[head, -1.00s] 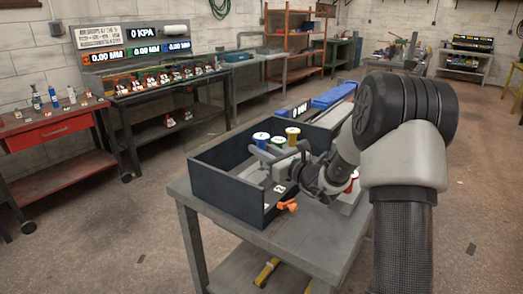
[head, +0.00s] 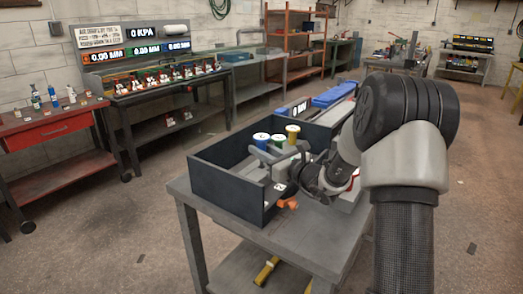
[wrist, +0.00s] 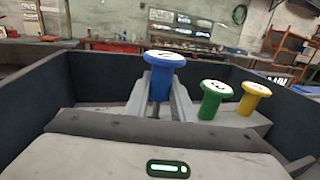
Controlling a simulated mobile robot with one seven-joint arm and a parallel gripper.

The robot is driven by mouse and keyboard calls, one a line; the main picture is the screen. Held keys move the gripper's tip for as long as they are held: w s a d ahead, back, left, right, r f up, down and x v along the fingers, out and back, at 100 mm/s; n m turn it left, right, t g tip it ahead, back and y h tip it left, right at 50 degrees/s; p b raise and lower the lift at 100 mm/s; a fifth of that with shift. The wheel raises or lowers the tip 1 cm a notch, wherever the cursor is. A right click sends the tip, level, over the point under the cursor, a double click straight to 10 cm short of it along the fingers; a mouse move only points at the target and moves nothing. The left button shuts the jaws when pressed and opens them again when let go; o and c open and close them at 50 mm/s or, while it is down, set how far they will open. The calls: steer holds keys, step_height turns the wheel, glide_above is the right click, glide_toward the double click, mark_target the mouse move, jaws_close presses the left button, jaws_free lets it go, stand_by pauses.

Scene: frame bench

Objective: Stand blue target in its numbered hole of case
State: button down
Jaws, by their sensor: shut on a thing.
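The blue target (wrist: 162,85) stands upright between the two fingers of my gripper (wrist: 160,105) in the wrist view. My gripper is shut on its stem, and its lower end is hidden. In the head view the blue target (head: 261,139) shows over the case (head: 226,184), a dark open box. The green target (wrist: 215,98) and the yellow target (wrist: 254,98) stand upright to its right, on a grey block (wrist: 235,122) inside the case. I cannot tell whether the blue target is in a hole; its hole and number are hidden.
The case sits on a grey bench (head: 240,238). Its dark walls rise around my gripper. A small orange part (head: 288,204) is at the case's near right side. A red cart (head: 45,133) and a workbench with displays (head: 165,88) stand behind.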

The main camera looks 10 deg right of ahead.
mark_target(262, 166)
steer(key=shift+f+b, duration=1.1)
steer(key=shift+f, duration=0.4)
steer(key=c, duration=1.4)
jaws_free()
steer(key=shift+c, duration=0.2)
steer(key=p+v, duration=0.2)
steer(key=v, duration=1.5)
steer(key=shift+s+d+r+p, duration=0.1)
steer(key=shift+s+p, duration=0.15)
steer(key=shift+p, duration=0.15)
